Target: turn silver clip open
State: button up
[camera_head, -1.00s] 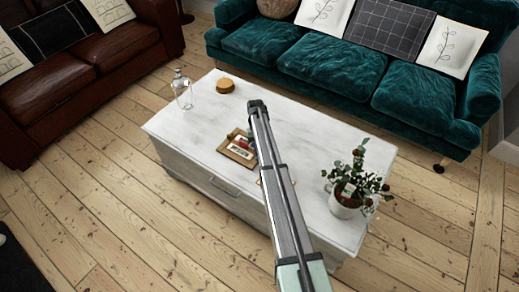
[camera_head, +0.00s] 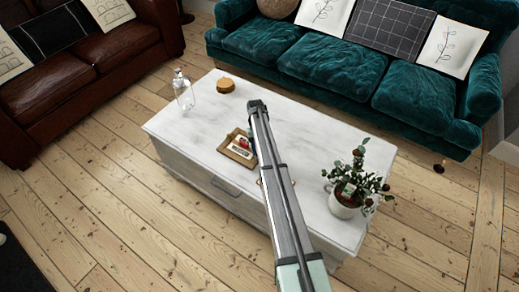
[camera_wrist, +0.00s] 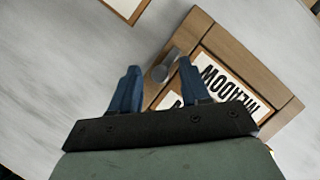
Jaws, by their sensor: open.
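The silver clip (camera_wrist: 164,67) is a small grey rounded piece at the edge of a wooden frame (camera_wrist: 277,118) in the wrist view. The frame holds a pale card with dark "MEADOW" lettering. My gripper (camera_wrist: 159,70) is open, with one blue finger on each side of the clip; I cannot tell whether either finger touches it. In the head view the wooden frame (camera_head: 231,155) lies on the white coffee table (camera_head: 205,130). My arm hides the gripper there, and the clip is too small to make out.
A glass bottle (camera_head: 184,92) and a round wooden piece (camera_head: 226,85) stand at the table's far left. A potted plant (camera_head: 344,208) stands at the right end. Another wood-edged object (camera_wrist: 127,7) shows at the top of the wrist view. The table's far middle is clear.

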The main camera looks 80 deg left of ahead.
jog(key=shift+r, duration=0.1)
jog(key=v, duration=1.3)
jog(key=shift+r, duration=0.3)
jog(key=shift+a, duration=0.1)
